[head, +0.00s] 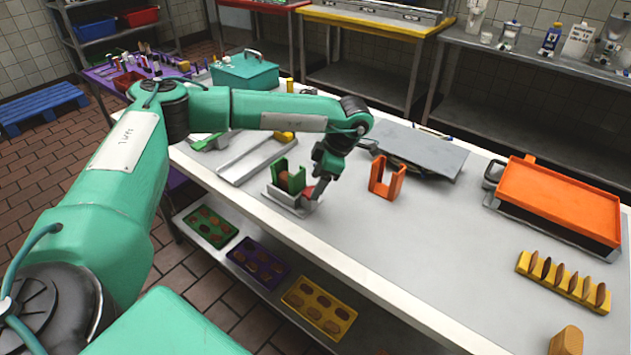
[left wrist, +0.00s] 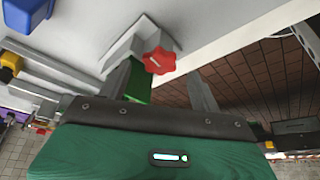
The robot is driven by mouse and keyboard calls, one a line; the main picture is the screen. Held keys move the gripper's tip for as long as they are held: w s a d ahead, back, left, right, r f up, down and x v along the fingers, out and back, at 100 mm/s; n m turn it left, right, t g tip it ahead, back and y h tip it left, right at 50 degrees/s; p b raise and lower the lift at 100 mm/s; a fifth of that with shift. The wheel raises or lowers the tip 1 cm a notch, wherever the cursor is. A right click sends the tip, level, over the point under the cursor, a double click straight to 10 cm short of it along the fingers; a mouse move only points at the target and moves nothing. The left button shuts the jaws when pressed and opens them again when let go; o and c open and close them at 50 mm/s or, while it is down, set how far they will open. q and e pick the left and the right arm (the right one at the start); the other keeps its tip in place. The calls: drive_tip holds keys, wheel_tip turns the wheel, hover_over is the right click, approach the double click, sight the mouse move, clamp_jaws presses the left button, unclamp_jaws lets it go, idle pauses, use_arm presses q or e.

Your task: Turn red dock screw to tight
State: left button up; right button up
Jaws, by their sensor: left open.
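The red dock screw (head: 307,192) is on the right side of a small grey dock (head: 287,202) at the table's front edge. A green U-shaped holder (head: 281,172) with something brown in it stands on the dock. My left gripper (head: 318,187) is at the screw and partly covers it in the head view. In the left wrist view, the lobed red screw (left wrist: 158,61) with a pale slot mark lies between the open fingers (left wrist: 160,72), near their tips. I cannot tell whether a finger touches it. My right gripper is not in view.
An orange U-shaped holder (head: 386,179) stands to the right of the dock. Behind are a grey plate (head: 415,148) and a grey channel (head: 243,158). An orange tray (head: 560,200) and yellow rack (head: 562,282) are at right. The table's middle right is clear.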

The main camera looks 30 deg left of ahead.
use_arm(q)
drive_tip(key=shift+x, duration=1)
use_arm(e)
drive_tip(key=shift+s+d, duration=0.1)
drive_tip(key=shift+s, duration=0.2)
use_arm(q)
drive_tip(key=shift+c, duration=0.2)
drive_tip(key=c, duration=0.9)
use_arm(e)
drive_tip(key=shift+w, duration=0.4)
